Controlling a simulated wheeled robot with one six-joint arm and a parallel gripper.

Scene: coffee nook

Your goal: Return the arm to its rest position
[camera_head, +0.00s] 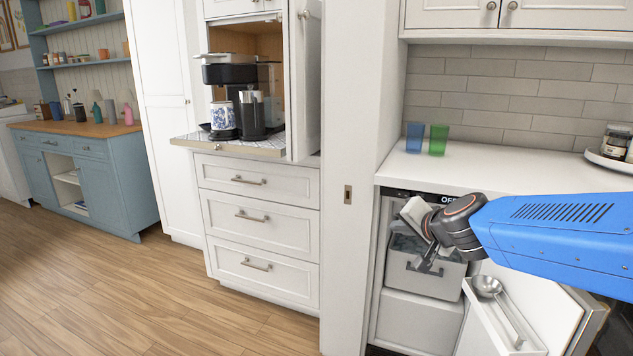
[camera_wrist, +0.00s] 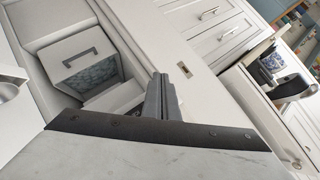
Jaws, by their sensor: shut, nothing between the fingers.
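My gripper (camera_head: 425,265) is at the end of my blue arm in the head view, in front of the open ice maker (camera_head: 413,320) under the counter. The wrist view shows the gripper's fingers (camera_wrist: 163,98) together, with nothing between them. A light bin with a handle and ice (camera_head: 400,277) is partly hidden behind the gripper; it also shows at the upper left of the wrist view (camera_wrist: 93,73). I cannot tell from these views whether the gripper touches the bin.
A blue cup (camera_head: 415,137) and a green cup (camera_head: 438,140) stand on the counter (camera_head: 480,170). A coffee machine (camera_head: 230,75) with a patterned mug (camera_head: 223,116) is at centre-left. The floor at left is clear.

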